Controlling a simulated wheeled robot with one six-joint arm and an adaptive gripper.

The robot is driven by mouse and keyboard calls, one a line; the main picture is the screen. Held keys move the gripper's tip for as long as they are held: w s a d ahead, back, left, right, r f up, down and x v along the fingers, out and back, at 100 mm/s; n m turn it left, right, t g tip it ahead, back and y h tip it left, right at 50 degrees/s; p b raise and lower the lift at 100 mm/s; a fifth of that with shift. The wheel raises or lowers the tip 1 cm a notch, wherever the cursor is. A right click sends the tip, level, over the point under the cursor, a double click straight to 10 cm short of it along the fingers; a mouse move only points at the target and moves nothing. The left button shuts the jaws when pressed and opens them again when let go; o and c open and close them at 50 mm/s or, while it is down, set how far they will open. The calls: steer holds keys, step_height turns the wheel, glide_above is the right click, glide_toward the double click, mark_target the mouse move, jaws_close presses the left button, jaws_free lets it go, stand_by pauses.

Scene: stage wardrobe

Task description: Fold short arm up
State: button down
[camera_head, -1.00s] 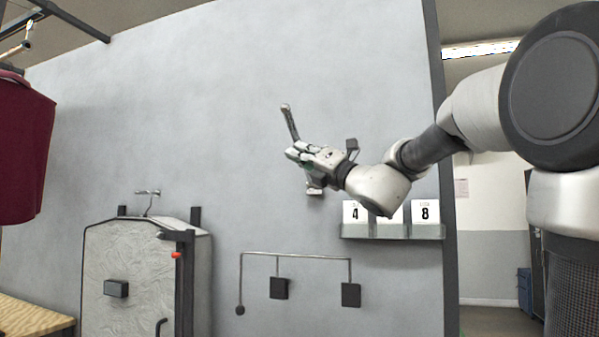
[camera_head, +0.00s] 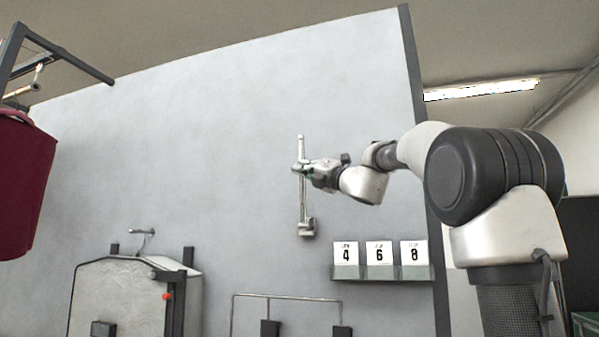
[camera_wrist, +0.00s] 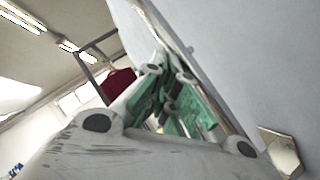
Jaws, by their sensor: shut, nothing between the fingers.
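The short arm (camera_head: 303,205) is a slim metal bar on the grey wall. It stands upright in the head view, with its hinge block (camera_head: 306,227) at the lower end and a small knob at the top. My gripper (camera_head: 299,169) is at the bar's middle and hides part of it; I cannot tell whether they touch. In the wrist view my gripper's green-padded fingers (camera_wrist: 175,98) are shut and empty. A long metal bar (camera_wrist: 207,88), likely the short arm, runs close along their right side.
A rack with number cards (camera_head: 379,272) 4, 6 and 8 sits right of the hinge. A bent metal rail (camera_head: 290,297) is below. A panelled grey box (camera_head: 120,300) stands lower left, and a dark red garment (camera_head: 20,185) hangs at far left. The wall between is clear.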

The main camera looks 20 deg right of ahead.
steer(key=shift+w+d+r, duration=0.3)
steer(key=shift+w+d, duration=0.35)
steer(key=shift+w, duration=0.2)
